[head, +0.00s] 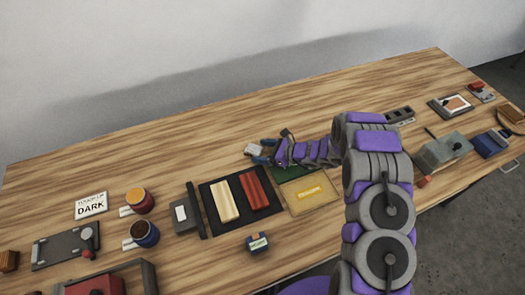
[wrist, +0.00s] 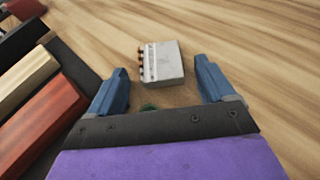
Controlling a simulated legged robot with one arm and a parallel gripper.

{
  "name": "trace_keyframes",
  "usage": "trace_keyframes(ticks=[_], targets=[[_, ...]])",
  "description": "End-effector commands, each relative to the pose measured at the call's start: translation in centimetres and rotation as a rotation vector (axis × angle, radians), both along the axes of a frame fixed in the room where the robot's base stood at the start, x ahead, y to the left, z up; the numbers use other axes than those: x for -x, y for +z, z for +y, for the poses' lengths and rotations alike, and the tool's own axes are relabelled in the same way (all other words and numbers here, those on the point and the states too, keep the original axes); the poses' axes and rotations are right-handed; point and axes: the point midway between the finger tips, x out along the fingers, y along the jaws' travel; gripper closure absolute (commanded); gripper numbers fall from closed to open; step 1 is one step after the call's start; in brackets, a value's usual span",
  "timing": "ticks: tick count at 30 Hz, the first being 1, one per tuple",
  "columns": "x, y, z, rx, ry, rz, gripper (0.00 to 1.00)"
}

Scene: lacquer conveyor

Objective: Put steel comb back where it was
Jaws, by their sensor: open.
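My gripper (head: 264,151) is open, low over the table beyond the black mat. In the wrist view its two blue fingers stand apart with nothing clamped between them. A light grey block (wrist: 165,62) with a row of small brown-tipped projections along its left edge lies just ahead, between the lines of the fingers. It also shows as a pale block in the head view (head: 252,149), just left of the gripper. This may be the steel comb, but I cannot tell for certain. No other thing is clearly a comb.
A black mat (head: 210,208) holds a cream bar (head: 227,200) and a red bar (head: 254,190). A yellow-labelled tray (head: 308,206) and a green piece (head: 290,174) lie beside it. The wooden table (head: 190,135) is clear behind.

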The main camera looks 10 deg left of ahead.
Motion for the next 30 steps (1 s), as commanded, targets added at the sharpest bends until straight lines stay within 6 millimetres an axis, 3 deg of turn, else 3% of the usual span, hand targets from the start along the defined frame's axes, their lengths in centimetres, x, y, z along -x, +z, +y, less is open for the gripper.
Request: trace_keyframes(ticks=[8,21,30], targets=[[0.0,0.3,-0.5,0.001,-0.002,-0.001,0.18],[1.2,3.6,-8.0,0.001,-0.005,-0.002,0.18],[1.9,4.5,-10.7,0.002,-0.001,0.001,0.18]])
